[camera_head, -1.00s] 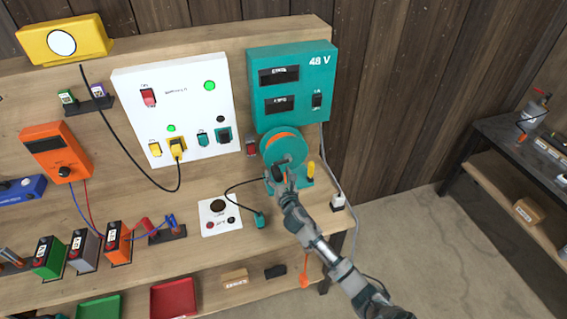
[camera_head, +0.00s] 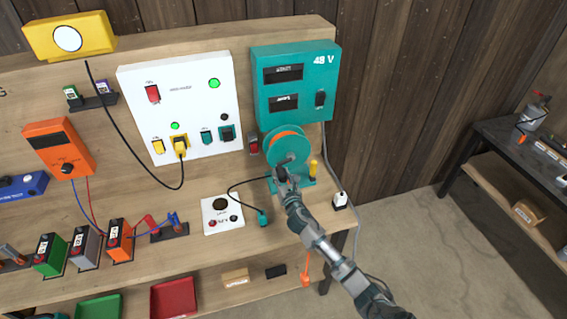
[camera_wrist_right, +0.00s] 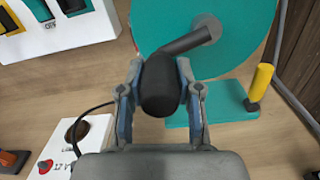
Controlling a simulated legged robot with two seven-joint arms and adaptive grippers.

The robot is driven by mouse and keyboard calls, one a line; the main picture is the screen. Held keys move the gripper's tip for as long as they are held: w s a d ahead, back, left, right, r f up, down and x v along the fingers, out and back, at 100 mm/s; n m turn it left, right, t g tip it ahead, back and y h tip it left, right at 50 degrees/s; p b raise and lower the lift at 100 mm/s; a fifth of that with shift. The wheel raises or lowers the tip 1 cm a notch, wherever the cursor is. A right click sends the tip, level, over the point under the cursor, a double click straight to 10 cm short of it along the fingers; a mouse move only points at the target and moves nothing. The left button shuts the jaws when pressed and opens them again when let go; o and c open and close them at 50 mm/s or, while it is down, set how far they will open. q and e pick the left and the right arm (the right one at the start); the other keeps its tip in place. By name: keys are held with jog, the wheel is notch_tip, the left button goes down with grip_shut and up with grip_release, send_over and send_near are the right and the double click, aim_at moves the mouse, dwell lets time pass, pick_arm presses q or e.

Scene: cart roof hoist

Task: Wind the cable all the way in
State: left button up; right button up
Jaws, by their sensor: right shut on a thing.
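A teal cable reel (camera_head: 288,146) with an orange inner ring stands on the bench below the teal 48 V box. My right gripper (camera_head: 281,176) is shut on the black crank handle of the reel. In the right wrist view the black handle (camera_wrist_right: 161,84) sits between the two fingers (camera_wrist_right: 160,95), and its arm (camera_wrist_right: 190,42) runs up and right to the teal disc (camera_wrist_right: 240,25). A black cable (camera_head: 245,181) runs left from the reel and loops down to a teal plug (camera_head: 263,218) lying on the bench. My left gripper is not in view.
A yellow upright handle (camera_head: 313,168) stands right of the reel on its teal base. A white panel (camera_head: 180,105) with a yellow plug and the 48 V box (camera_head: 293,83) are behind. A white socket plate (camera_head: 222,214) lies left of the teal plug.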

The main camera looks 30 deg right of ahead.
jog(key=shift+s+d+f+b, duration=0.1)
jog(key=shift+d+f+b, duration=0.15)
jog(key=shift+f, duration=0.3)
jog(key=shift+s+d+f+b, duration=0.15)
jog(key=shift+d+f, duration=0.1)
jog(key=shift+f, duration=0.3)
jog(key=shift+w+d, duration=0.1)
jog(key=shift+d, duration=0.15)
jog(key=d, duration=0.1)
jog(key=d+f, duration=0.1)
jog(key=shift+s+d+f+b, duration=0.3)
jog(key=shift+s+d+b, duration=0.05)
jog(key=shift+d, duration=0.1)
